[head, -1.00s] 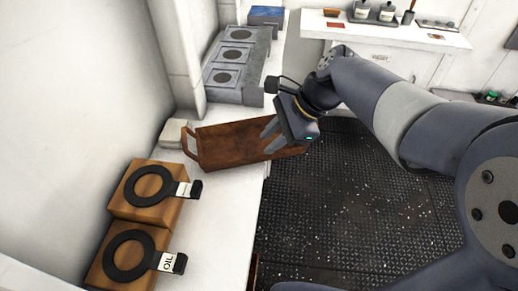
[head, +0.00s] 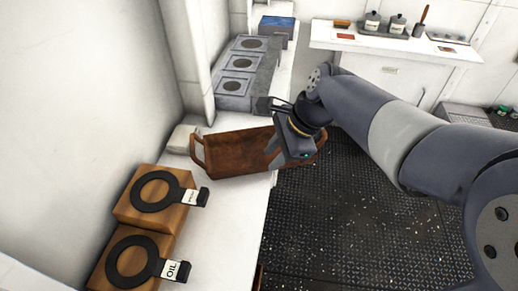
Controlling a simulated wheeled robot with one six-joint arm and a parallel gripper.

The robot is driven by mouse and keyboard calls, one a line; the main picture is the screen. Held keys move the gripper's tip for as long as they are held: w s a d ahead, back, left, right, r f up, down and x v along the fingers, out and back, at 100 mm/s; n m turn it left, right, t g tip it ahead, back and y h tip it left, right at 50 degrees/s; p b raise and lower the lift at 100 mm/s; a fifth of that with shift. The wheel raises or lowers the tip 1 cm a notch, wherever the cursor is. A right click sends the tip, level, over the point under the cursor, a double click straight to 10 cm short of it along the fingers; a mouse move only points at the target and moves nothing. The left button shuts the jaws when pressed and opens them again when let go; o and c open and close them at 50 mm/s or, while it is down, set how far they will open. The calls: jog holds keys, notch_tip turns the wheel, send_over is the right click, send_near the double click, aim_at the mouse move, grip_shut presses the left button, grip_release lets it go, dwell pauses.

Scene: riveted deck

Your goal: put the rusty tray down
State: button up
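The rusty tray (head: 232,150) is a brown, shallow tray with loop handles at its ends. It is tilted over the white counter, its right part reaching past the counter's edge above the dark floor. My gripper (head: 272,152) is at the tray's right part, its fingers at the tray and seemingly shut on it. The gripper body covers some of the right end, and the exact finger contact is hidden. Whether the tray's underside touches the counter cannot be told.
Two wooden boxes with black rings and tags (head: 153,200) (head: 130,258) stand nearer on the counter (head: 222,235). A pale block (head: 181,138) is behind the tray's left end. A grey unit with round plates (head: 245,70) stands beyond. Bare counter lies right of the boxes.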

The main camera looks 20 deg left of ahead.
aim_at(264, 165)
jog(key=x, duration=0.5)
jog(key=shift+a+p, duration=0.2)
jog(key=shift+p, duration=0.15)
grip_shut()
